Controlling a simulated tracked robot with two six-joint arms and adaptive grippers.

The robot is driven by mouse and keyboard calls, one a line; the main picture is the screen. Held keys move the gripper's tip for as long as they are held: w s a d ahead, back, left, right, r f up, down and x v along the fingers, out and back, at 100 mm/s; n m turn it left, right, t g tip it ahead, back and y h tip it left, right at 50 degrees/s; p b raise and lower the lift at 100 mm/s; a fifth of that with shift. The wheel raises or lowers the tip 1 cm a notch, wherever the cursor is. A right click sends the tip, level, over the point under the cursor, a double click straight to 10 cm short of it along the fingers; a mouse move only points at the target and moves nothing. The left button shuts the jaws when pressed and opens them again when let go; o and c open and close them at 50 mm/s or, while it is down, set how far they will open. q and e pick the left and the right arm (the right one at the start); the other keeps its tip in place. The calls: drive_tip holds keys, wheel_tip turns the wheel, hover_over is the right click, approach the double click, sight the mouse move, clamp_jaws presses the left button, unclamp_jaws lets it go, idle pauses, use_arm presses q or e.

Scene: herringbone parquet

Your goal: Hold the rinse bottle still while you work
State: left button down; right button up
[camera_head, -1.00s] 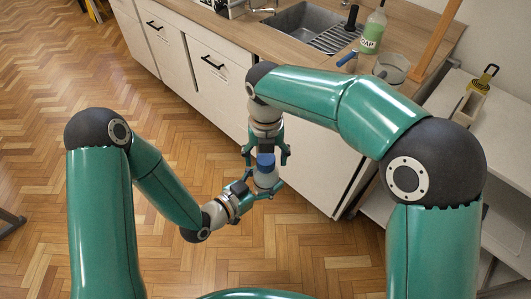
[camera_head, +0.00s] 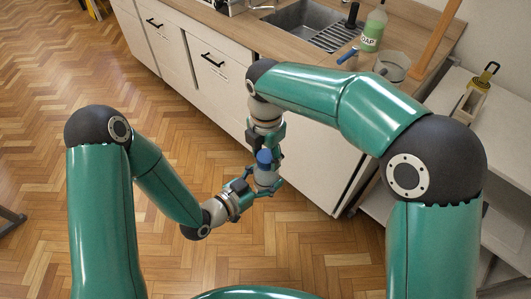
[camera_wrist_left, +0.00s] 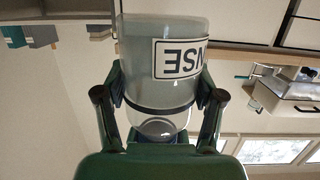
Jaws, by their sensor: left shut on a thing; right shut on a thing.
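The rinse bottle (camera_head: 265,178) is a pale, see-through bottle with a blue cap (camera_head: 264,157), held in the air in front of the counter. My left gripper (camera_head: 262,187) is shut around the bottle's body. In the left wrist view, the two fingers of this gripper (camera_wrist_left: 160,92) press on both sides of the bottle (camera_wrist_left: 140,65). Its label, ending in "NSE", appears upside down there. My right gripper (camera_head: 265,153) is shut on the blue cap. Part of its grip on the cap is hard to make out.
The counter (camera_head: 235,30) has a sink (camera_head: 305,25), a soap bottle (camera_head: 373,30) and a glass bowl (camera_head: 391,67). White cabinets stand close behind the grippers. A white shelf unit (camera_head: 506,125) is at the right.

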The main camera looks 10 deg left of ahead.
drive_tip(key=m, duration=0.6)
drive_tip(key=shift+m, duration=0.4)
drive_tip(key=m, duration=1)
drive_tip(key=shift+m, duration=0.4)
drive_tip(key=m, duration=0.4)
drive_tip(key=shift+f, duration=0.1)
drive_tip(key=m, duration=0.6)
drive_tip(key=shift+m, duration=0.4)
drive_tip(key=m, duration=0.8)
drive_tip(key=shift+m, duration=0.3)
drive_tip(key=m, duration=0.4)
drive_tip(key=shift+w+m, duration=0.1)
drive_tip(key=shift+m, duration=0.2)
drive_tip(key=o, duration=1.4)
drive_tip(key=shift+c, duration=0.2)
